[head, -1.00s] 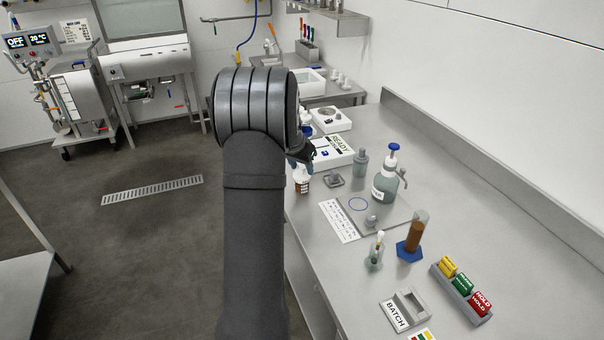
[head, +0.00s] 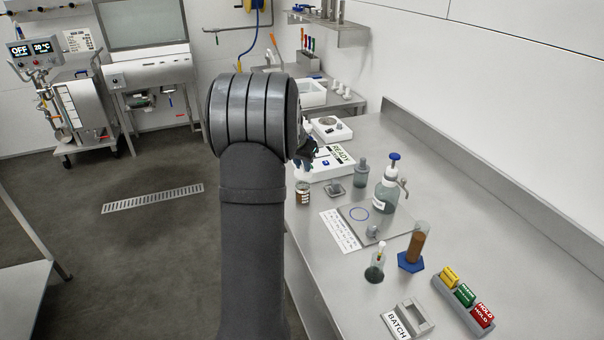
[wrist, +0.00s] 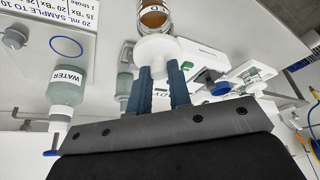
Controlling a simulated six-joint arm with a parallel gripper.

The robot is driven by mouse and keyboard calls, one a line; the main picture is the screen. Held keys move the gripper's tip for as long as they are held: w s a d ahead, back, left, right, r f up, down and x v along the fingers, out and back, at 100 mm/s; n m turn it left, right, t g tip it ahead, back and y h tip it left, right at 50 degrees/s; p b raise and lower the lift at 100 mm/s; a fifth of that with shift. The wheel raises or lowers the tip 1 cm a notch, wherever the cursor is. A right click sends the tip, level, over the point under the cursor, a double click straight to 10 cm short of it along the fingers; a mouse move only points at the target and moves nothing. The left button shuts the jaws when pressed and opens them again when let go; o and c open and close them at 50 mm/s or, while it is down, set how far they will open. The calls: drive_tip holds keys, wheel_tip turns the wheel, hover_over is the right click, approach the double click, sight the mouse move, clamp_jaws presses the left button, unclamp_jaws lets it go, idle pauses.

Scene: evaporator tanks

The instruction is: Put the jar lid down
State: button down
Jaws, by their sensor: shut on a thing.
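My gripper (wrist: 160,72) is shut on the white round jar lid (wrist: 154,47), which shows between and beyond its blue fingertips in the wrist view. The open jar (wrist: 155,18) with amber-brown contents and a white label lies just beyond the lid in that view. In the head view the jar (head: 303,193) stands upright near the left edge of the bench, with no lid on it.
A white READY unit (head: 335,167) is behind the jar. A small grey block (head: 335,190), a WATER bottle (head: 386,192), a flask (head: 376,268) and a brown-filled cylinder (head: 414,247) stand to the right. Bare bench lies farther right (head: 470,220).

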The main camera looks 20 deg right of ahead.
drive_tip(key=s+d+r, duration=0.6)
drive_tip(key=s, duration=0.3)
drive_tip(key=w+a+f+n, duration=0.1)
drive_tip(key=w+a+f, duration=0.25)
drive_tip(key=w, duration=0.45)
drive_tip(key=w+a+f, duration=0.3)
drive_tip(key=w+a, duration=0.1)
drive_tip(key=w, duration=0.4)
drive_tip(key=f, duration=0.5)
drive_tip(key=shift+w+a+f, duration=0.2)
drive_tip(key=shift+w+f, duration=0.15)
drive_tip(key=shift+f, duration=2.15)
drive_tip(key=shift+f, duration=0.15)
drive_tip(key=c, duration=1.3)
unclamp_jaws()
